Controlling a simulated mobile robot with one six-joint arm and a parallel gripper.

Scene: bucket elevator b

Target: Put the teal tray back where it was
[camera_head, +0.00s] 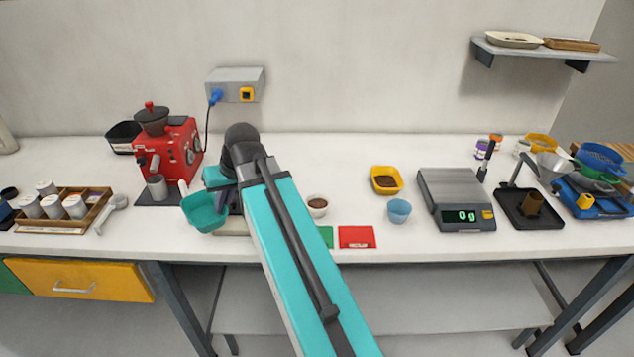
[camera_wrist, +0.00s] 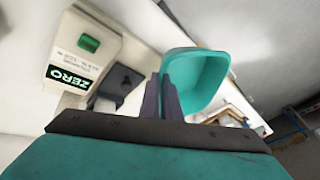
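The teal tray (camera_head: 205,212) is a small open dish at the left front of the counter, beside my gripper (camera_head: 232,200). In the wrist view the teal tray (camera_wrist: 208,75) shows its inside, which looks empty. My gripper's dark fingers (camera_wrist: 163,95) are close together at the tray's near wall, shut on it. The tray appears held above the counter near its front edge; the exact height is unclear. My arm hides part of the counter behind and right of the gripper.
A cream device with a green ZERO button (camera_wrist: 88,45) stands beside the gripper. A red coffee machine (camera_head: 180,150) is just behind-left. A wooden rack with cups (camera_head: 65,222) is at the left. A yellow dish (camera_head: 387,168), blue cup (camera_head: 399,209) and grey scale (camera_head: 455,185) are right.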

